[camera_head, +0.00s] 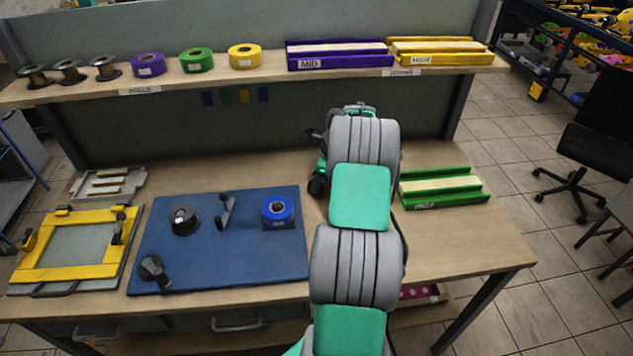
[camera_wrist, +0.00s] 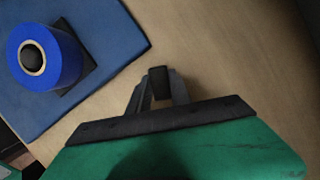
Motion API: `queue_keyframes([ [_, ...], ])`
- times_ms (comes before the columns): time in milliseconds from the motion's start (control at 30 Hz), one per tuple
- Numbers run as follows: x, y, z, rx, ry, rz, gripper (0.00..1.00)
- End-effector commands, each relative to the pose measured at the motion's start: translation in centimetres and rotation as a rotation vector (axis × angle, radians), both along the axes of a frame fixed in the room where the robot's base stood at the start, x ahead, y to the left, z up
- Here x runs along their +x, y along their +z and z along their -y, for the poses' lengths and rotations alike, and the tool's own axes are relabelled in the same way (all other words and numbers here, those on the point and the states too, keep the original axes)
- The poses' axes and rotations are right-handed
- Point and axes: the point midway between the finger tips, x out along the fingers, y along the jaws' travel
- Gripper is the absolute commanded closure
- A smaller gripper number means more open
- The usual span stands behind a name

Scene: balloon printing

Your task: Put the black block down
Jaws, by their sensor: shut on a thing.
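The black block (camera_wrist: 159,80) is small and dark and shows between the fingertips of my gripper (camera_wrist: 160,90) in the wrist view. My gripper is shut on it. Bare wooden tabletop lies beyond it in the wrist view; I cannot tell whether the block touches the wood. In the head view my arm hides most of the gripper and I cannot make out the block. The blue mat (camera_head: 215,255) lies to the left of my gripper, and its corner also shows in the wrist view (camera_wrist: 112,38).
A blue roll (camera_head: 277,211) stands on a dark base at the mat's right side. The mat also holds a black spool (camera_head: 183,219) and dark fittings. A green tray (camera_head: 442,187) lies to the right of my arm. Bare wood (camera_head: 465,245) is free in front of it.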

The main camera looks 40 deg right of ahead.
Motion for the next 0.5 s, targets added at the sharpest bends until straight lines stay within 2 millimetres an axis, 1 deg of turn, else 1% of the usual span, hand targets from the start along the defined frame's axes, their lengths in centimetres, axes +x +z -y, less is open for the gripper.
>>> queue_keyframes([
  [33,0.01,-0.13,-0.01,0.000,0.000,0.000,1.00],
  [67,0.01,-0.10,0.00,0.000,0.000,0.000,0.74],
  [333,0.01,-0.07,0.00,0.000,0.000,0.000,0.52],
  [367,0.01,-0.07,0.00,0.000,0.000,0.000,0.50],
  [500,0.01,-0.07,0.01,0.000,0.000,0.000,0.50],
])
